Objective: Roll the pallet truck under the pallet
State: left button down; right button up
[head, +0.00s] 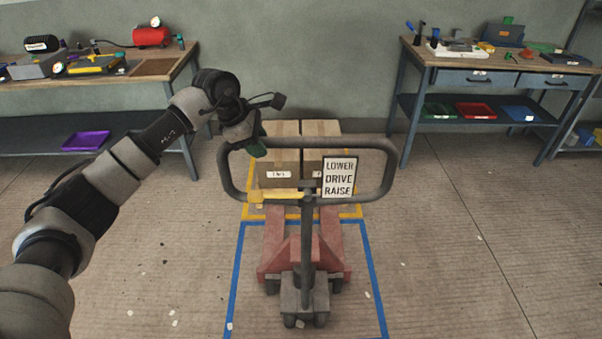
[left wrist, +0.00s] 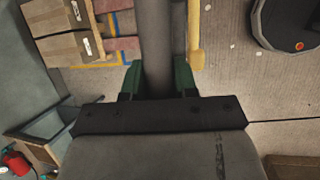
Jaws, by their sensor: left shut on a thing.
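The pallet truck (head: 307,258) has a red body and forks, a grey wheel unit and a tall handle with a dark loop. It stands inside a blue floor outline, its forks pointing at the cartons (head: 280,160). The pallet beneath the cartons is mostly hidden by them and the handle; I cannot tell whether the fork tips are under it. My left gripper (head: 250,147) is shut on the upper left of the handle loop. In the left wrist view its green fingers (left wrist: 158,82) straddle the grey bar (left wrist: 157,40). My right gripper is out of view.
A yellow lever (head: 280,196) and a LOWER/DRIVE/RAISE sign (head: 339,177) are on the handle. A yellow floor outline (head: 350,212) surrounds the cartons. Workbenches stand at the back left (head: 150,68) and back right (head: 430,58). The floor either side of the truck is clear.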

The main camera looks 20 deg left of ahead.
pick_arm(q)
jog(key=w+a+b, duration=0.1)
jog(key=w+a, duration=0.2)
jog(key=w, duration=0.7)
jog(key=shift+w+a, duration=0.15)
jog(key=shift+w, duration=0.2)
jog(key=shift+s, duration=0.1)
dwell(0.3)
